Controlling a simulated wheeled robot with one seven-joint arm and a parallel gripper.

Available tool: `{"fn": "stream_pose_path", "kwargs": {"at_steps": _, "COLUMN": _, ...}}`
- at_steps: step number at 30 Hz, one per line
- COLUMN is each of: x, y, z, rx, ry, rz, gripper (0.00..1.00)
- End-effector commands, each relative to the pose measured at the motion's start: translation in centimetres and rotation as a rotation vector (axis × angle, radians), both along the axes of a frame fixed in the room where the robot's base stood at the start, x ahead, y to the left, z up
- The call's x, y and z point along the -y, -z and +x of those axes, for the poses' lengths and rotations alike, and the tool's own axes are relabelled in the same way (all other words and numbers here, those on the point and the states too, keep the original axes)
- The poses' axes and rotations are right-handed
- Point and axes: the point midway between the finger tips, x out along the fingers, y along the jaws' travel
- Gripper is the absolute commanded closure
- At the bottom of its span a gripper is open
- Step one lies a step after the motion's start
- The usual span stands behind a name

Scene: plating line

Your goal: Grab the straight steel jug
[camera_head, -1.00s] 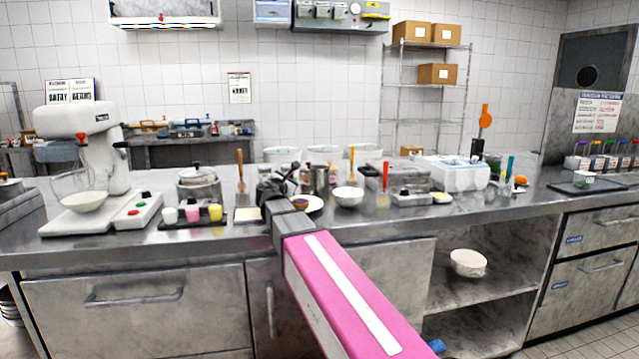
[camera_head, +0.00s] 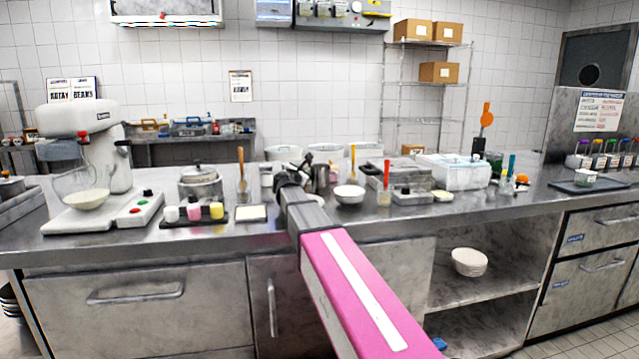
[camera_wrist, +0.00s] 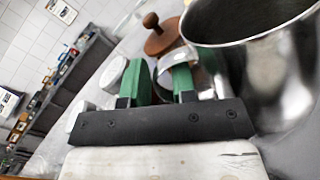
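The straight steel jug (camera_head: 321,180) stands on the counter, partly hidden behind my wrist in the head view. In the wrist view the jug (camera_wrist: 282,75) is large at the right, with its wide rim facing up. My gripper (camera_wrist: 160,80) has two green fingers standing apart, to the left of the jug's body. A pale curved band shows by the right finger; I cannot tell whether it is the jug's handle. In the head view my gripper (camera_head: 304,165) is small and dark beside the jug, and its fingers are unclear.
A white bowl (camera_head: 349,194) stands just right of the jug. A tray of small cups (camera_head: 194,212), a lidded pot (camera_head: 200,183) and a mixer (camera_head: 85,150) are to the left. A brown wooden knob (camera_wrist: 160,35) shows beyond the fingers.

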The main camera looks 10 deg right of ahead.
Motion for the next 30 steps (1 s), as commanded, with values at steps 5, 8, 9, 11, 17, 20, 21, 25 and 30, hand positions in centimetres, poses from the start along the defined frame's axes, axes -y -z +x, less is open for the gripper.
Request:
{"fn": "stream_pose_path", "kwargs": {"at_steps": 5, "x": 0.0, "y": 0.0, "z": -0.1, "rx": 0.000, "ry": 0.000, "rz": 0.000, "gripper": 0.75}}
{"fn": "stream_pose_path", "kwargs": {"at_steps": 8, "x": 0.0, "y": 0.0, "z": -0.1, "rx": 0.000, "ry": 0.000, "rz": 0.000, "gripper": 1.00}}
{"fn": "stream_pose_path", "kwargs": {"at_steps": 9, "x": 0.0, "y": 0.0, "z": -0.1, "rx": 0.000, "ry": 0.000, "rz": 0.000, "gripper": 1.00}}
{"fn": "stream_pose_path", "kwargs": {"at_steps": 11, "x": 0.0, "y": 0.0, "z": -0.1, "rx": 0.001, "ry": 0.000, "rz": 0.001, "gripper": 1.00}}
{"fn": "stream_pose_path", "kwargs": {"at_steps": 17, "x": 0.0, "y": 0.0, "z": -0.1, "rx": 0.000, "ry": 0.001, "rz": 0.001, "gripper": 1.00}}
{"fn": "stream_pose_path", "kwargs": {"at_steps": 20, "x": 0.0, "y": 0.0, "z": -0.1, "rx": 0.001, "ry": 0.001, "rz": 0.002, "gripper": 1.00}}
{"fn": "stream_pose_path", "kwargs": {"at_steps": 21, "x": 0.0, "y": -0.1, "z": -0.1, "rx": 0.000, "ry": 0.000, "rz": 0.002, "gripper": 1.00}}
{"fn": "stream_pose_path", "kwargs": {"at_steps": 25, "x": 0.0, "y": -0.4, "z": -0.1, "rx": 0.001, "ry": 0.001, "rz": 0.002, "gripper": 1.00}}
{"fn": "stream_pose_path", "kwargs": {"at_steps": 30, "x": 0.0, "y": -1.3, "z": -0.1, "rx": 0.001, "ry": 0.000, "rz": 0.000, "gripper": 1.00}}
